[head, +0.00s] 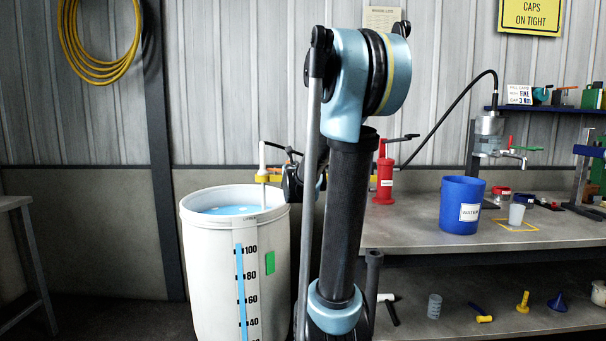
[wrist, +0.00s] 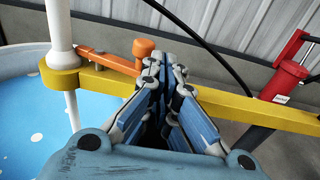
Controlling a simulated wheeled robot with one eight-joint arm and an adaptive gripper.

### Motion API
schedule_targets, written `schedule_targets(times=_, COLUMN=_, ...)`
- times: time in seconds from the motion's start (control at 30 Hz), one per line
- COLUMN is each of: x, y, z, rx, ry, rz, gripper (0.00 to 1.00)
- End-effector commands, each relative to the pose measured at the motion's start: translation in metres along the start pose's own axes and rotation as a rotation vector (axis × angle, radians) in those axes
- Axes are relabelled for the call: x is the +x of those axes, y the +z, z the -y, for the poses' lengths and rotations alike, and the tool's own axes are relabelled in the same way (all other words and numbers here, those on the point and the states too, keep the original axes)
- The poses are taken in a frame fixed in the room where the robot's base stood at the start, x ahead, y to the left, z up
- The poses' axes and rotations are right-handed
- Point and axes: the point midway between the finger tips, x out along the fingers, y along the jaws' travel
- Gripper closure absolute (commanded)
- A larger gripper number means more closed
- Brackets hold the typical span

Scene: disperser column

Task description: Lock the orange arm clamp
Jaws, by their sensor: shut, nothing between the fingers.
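The orange arm clamp (wrist: 112,62) is a lever with a round upright knob (wrist: 143,48) at its right end, in the wrist view. It lies along the far side of the yellow arm (wrist: 235,105), close to the white vertical rod (wrist: 62,50). My gripper (wrist: 168,62) is shut and empty. Its fingertips appear just right of the knob, over the yellow arm. I cannot tell whether they touch the knob. The fingers hide part of the yellow arm. In the head view my own arm hides most of this area.
The white drum (head: 210,260) with blue liquid (head: 225,210) stands below the yellow arm. A red cylinder (head: 384,180) stands on the grey bench (head: 400,225) to the right, with a blue water bucket (head: 462,205). A black hose (wrist: 205,45) passes behind my gripper.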

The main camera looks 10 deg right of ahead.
Motion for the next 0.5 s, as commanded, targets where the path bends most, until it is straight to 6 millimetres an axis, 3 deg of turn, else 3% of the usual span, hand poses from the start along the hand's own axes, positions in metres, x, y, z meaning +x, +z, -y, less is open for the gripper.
schedule_targets(times=0.5, x=-0.056, y=-0.001, z=0.022, rx=-0.001, ry=0.014, rz=-0.002, gripper=1.00)
